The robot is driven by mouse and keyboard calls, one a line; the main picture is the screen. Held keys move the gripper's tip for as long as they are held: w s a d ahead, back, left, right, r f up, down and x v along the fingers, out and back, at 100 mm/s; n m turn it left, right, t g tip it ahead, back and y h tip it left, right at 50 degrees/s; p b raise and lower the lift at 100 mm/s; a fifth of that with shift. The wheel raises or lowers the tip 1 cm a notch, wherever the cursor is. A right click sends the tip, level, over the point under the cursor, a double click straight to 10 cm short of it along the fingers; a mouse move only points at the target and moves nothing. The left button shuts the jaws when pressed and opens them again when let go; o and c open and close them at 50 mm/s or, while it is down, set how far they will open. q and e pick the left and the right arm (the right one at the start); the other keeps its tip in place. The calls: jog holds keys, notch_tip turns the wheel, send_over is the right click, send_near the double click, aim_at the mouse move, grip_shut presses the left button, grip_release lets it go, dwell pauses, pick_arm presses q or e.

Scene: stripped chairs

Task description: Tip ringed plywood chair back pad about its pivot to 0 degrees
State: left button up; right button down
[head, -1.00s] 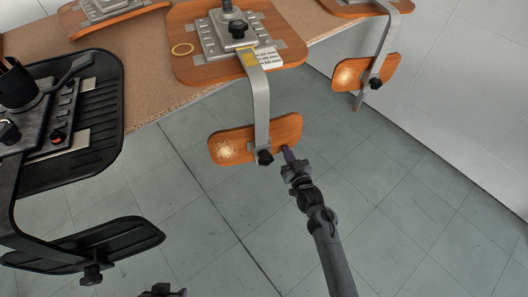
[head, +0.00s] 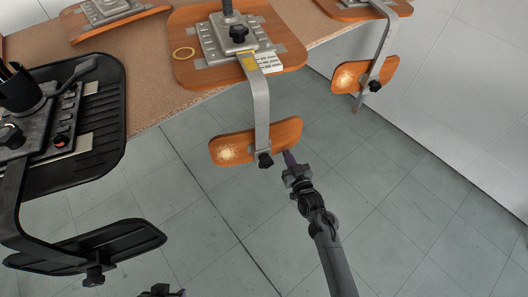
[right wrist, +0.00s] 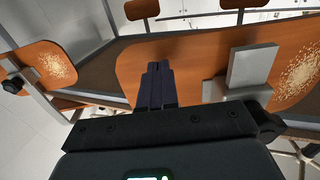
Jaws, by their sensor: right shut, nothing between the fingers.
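My right gripper (head: 289,157) is shut and empty by the pad's lower right edge. In the right wrist view its fingers (right wrist: 158,85) point at the pad (right wrist: 220,60); contact is unclear. A dark part, likely my left gripper (head: 162,291), is mostly cut off.
A black chair (head: 105,125) with a black back pad (head: 120,240) stands at left. Another plywood chair's pad (head: 345,76) hangs at upper right. The seats rest on a brown table (head: 150,110). Grey floor (head: 420,220) is open around my right arm.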

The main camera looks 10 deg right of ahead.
jog(key=s+p, duration=0.2)
jog(key=s, duration=0.1)
jog(key=s+p, duration=0.2)
jog(key=shift+s+d, duration=0.2)
jog(key=shift+d, duration=0.2)
dwell(0.5)
